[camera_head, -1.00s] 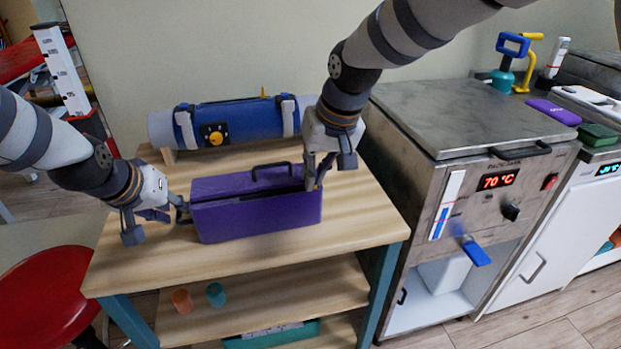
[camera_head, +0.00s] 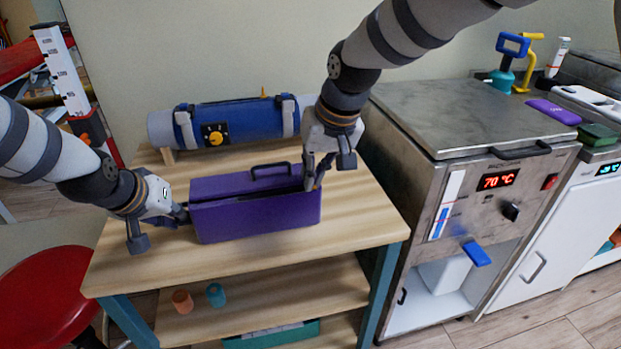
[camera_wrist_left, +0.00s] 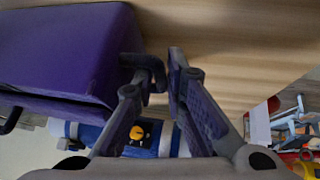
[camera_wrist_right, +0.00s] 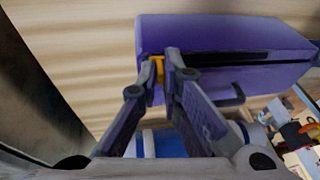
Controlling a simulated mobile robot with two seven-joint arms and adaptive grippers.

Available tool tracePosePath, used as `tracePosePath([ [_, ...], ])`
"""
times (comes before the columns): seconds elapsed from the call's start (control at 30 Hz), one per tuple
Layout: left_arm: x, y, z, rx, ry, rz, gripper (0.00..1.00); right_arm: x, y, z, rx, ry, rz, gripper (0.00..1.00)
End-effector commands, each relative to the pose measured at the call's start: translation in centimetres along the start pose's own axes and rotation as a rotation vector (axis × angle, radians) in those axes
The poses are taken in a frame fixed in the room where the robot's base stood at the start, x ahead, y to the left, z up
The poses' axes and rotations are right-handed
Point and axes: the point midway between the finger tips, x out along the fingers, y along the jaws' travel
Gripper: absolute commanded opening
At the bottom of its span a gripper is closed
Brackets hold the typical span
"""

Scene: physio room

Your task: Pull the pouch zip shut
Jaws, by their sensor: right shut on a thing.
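The purple pouch (camera_head: 255,219) lies on the wooden table, with a dark open slit along its top and a dark handle (camera_head: 270,167) at its back. My right gripper (camera_head: 318,172) is at the pouch's right end. In the right wrist view its fingers (camera_wrist_right: 168,66) are shut on the orange zip pull (camera_wrist_right: 157,68), partly hidden between them; the dark slit runs away from there. My left gripper (camera_head: 182,213) is at the pouch's left end.
A blue roll (camera_head: 240,120) with straps and a yellow knob lies behind the pouch. A steel heater cabinet (camera_head: 460,120) reading 70 °C stands right of the table. Bare tabletop (camera_head: 270,250) lies in front. A red stool (camera_head: 45,295) is at lower left.

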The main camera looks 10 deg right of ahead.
Motion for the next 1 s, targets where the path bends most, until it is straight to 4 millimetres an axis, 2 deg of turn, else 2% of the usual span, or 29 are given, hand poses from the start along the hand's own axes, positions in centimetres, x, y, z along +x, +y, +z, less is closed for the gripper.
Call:
tracePosePath([
  [0.17, 0.0, -0.3, 0.1, 0.001, -0.002, -0.005, 0.00, 0.0, 0.0, -0.1, 0.001, 0.001, 0.005, 0.00],
  [1.0, 0.1, -0.1, 0.2, 0.004, -0.004, -0.001, 0.00, 0.5, -3.5, -0.1, 0.001, 0.002, 0.002, 0.00],
])
